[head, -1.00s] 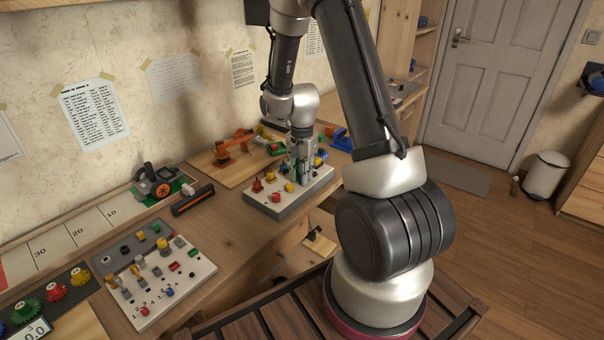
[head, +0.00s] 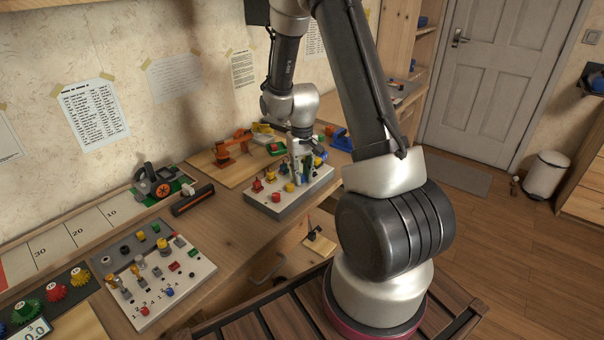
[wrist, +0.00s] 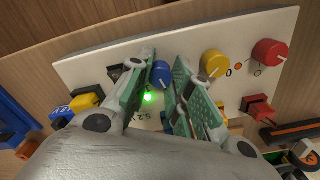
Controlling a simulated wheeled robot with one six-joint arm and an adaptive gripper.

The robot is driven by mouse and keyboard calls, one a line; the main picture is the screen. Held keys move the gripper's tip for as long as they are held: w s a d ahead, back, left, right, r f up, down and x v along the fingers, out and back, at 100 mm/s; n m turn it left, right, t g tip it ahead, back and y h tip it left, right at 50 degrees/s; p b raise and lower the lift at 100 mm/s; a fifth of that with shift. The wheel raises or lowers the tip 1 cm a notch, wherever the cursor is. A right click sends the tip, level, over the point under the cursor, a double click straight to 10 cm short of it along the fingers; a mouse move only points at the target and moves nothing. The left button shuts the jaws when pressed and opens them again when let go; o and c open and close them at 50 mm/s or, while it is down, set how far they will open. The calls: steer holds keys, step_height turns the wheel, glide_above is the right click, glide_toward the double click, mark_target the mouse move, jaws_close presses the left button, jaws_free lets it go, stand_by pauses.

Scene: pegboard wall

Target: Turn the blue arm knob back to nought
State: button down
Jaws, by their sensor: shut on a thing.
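A blue knob (wrist: 161,73) sits on a pale panel (wrist: 110,62), between the fingertips of my gripper (wrist: 163,70) in the wrist view. The fingers, with green pads, close around its sides. In the head view my gripper (head: 301,178) points down at the panel box (head: 262,205) and hides the blue knob. The knob's pointer and scale are not readable.
A yellow knob (wrist: 214,63) and a red knob (wrist: 270,52) stand in the same row, close to my right finger in the wrist view. Red and yellow blocks flank the fingers. An orange toy arm (head: 232,145) stands behind the box on the bench.

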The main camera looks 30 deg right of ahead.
steer(key=n, duration=0.5)
steer(key=shift+n, duration=0.4)
stand_by(0.4)
steer(key=c, duration=1.3)
jaws_free()
steer(key=shift+o, duration=0.2)
step_height(320, 180, up, 12)
